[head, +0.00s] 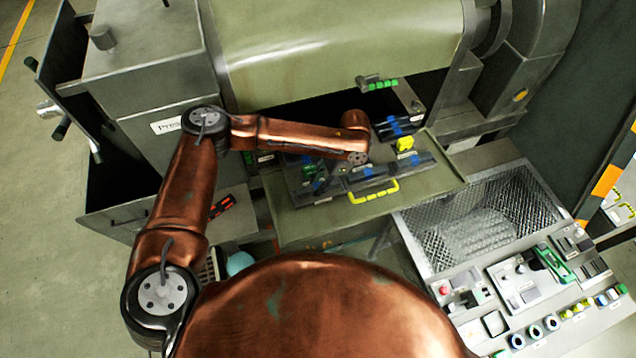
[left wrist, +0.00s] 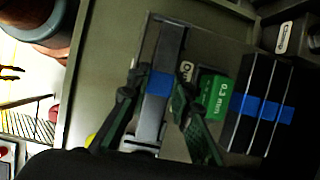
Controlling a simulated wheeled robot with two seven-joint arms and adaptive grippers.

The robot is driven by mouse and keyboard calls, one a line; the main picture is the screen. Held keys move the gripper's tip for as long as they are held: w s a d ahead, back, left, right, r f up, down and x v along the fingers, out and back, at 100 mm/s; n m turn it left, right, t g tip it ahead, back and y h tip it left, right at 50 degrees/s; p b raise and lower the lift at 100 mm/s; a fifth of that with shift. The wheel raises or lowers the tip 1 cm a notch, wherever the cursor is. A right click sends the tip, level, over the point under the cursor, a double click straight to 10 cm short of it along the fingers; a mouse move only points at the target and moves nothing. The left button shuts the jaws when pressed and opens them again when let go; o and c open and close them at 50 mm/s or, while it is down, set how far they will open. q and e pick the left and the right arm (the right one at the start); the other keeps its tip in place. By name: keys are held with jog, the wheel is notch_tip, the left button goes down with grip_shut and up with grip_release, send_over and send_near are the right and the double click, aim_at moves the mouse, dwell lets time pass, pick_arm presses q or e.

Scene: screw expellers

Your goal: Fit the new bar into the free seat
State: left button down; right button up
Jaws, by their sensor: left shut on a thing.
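In the left wrist view my left gripper (left wrist: 157,78) has its dark green fingers on both sides of a grey bar with a blue band (left wrist: 160,84), and it is shut on this bar. A green block marked 0.3 mm (left wrist: 217,97) is just right of the fingers. Several dark bars with blue bands (left wrist: 262,108) stand side by side farther right. I cannot make out the free seat. My right gripper is not in view.
The olive tray (head: 290,228) carries a yellow handle (head: 375,192) at its front and a yellow block (head: 405,143). More blue-banded bars (head: 395,127) lie behind. The large press drum (head: 340,50) closes off the back. A mesh basket (head: 480,220) and control panel (head: 520,285) are at right.

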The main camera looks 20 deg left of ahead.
pick_arm(q)
jog(key=shift+f, duration=0.1)
dwell(0.3)
jog(key=c, duration=1.7)
grip_release()
jog(key=shift+o, duration=0.8)
jog(key=shift+o, duration=1.4)
notch_tip(320, 180, up, 10)
jog(key=p, duration=1.2)
